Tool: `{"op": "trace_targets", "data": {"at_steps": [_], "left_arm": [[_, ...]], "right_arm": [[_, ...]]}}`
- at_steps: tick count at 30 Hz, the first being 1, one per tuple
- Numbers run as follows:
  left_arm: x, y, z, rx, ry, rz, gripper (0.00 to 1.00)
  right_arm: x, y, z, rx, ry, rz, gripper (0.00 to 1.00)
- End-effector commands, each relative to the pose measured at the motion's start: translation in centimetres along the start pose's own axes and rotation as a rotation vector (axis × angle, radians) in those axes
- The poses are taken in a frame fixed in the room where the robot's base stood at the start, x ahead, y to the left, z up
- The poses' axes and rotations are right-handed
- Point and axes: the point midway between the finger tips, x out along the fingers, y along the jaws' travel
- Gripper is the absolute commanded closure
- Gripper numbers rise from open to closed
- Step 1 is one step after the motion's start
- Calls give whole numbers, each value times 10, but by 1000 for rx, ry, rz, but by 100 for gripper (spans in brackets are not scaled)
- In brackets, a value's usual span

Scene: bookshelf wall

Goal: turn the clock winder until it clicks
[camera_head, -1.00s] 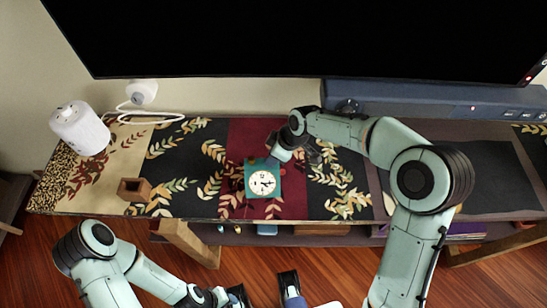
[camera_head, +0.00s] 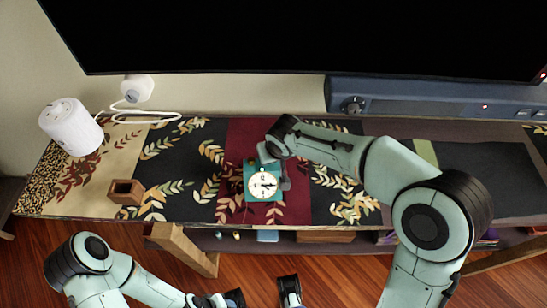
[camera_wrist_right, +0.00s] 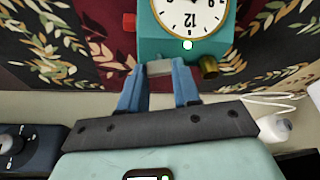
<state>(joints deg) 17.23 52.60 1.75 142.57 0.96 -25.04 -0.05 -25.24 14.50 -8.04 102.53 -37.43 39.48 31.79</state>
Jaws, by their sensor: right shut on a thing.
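The teal clock (camera_head: 250,189) with a white face stands on the patterned runner; it also shows upside down in the right wrist view (camera_wrist_right: 150,46). A red knob (camera_wrist_right: 129,22) sits on one side and a brass knob (camera_wrist_right: 209,68) near a top corner. My right gripper (camera_head: 267,158) is at the clock's top edge. In the right wrist view its blue fingers (camera_wrist_right: 160,75) are shut on a small grey piece, apparently the winder (camera_wrist_right: 159,68); the fingers partly hide it. My left gripper (camera_head: 263,294) is low in the head view, fingers apart and empty, its base cut off.
A small brown open box (camera_head: 126,192) and a white cylinder (camera_head: 71,127) stand to the left. A white device with a cable (camera_head: 136,89) is behind. A dark soundbar (camera_head: 430,97) and black screen (camera_head: 300,35) line the back. The runner beside the clock is clear.

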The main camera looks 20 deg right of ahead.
Motion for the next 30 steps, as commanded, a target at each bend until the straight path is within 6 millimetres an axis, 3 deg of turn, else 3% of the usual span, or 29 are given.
{"op": "trace_targets", "data": {"at_steps": [12,28,29,30], "left_arm": [[10,-4,-16,-3,43,-1,57],[11,-4,-18,-4,50,-1,57],[11,-4,-18,-4,50,-1,57],[11,-4,-18,-4,50,-1,57]], "right_arm": [[0,-1,-1,163,1,67,99],[0,0,-1,183,1,75,99],[0,0,-1,183,1,75,59],[0,0,-1,183,1,75,46]]}}
